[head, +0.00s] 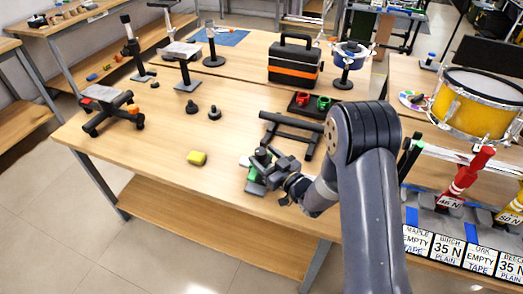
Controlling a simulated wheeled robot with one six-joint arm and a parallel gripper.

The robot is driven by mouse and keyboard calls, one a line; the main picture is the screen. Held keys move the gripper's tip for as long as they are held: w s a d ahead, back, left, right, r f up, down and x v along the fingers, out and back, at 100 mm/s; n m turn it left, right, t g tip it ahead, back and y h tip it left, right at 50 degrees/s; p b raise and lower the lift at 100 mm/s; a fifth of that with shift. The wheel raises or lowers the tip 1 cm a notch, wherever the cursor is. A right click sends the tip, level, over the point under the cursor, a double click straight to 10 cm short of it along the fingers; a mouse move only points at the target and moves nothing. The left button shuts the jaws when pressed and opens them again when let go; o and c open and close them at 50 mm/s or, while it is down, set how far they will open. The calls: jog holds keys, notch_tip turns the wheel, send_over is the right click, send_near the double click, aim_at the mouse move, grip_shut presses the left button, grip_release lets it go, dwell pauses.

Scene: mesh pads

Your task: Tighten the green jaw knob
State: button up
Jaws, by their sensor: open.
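My gripper (262,163) is open over the front right part of the wooden table (160,155). Right under it is a small green and dark piece (255,187), partly hidden by my gripper; I cannot tell whether a jaw knob is on it or whether my fingers touch it. A black tray (291,110) farther back holds a red knob-like piece (303,99) and a green knob-like piece (323,103). My arm covers the table to the right of my gripper.
A black frame (290,133) lies just behind my gripper. A black and orange toolbox (294,65) stands behind. The front left tabletop is clear.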

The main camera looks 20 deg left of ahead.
jog(key=shift+x, duration=0.95)
jog(key=c, duration=1)
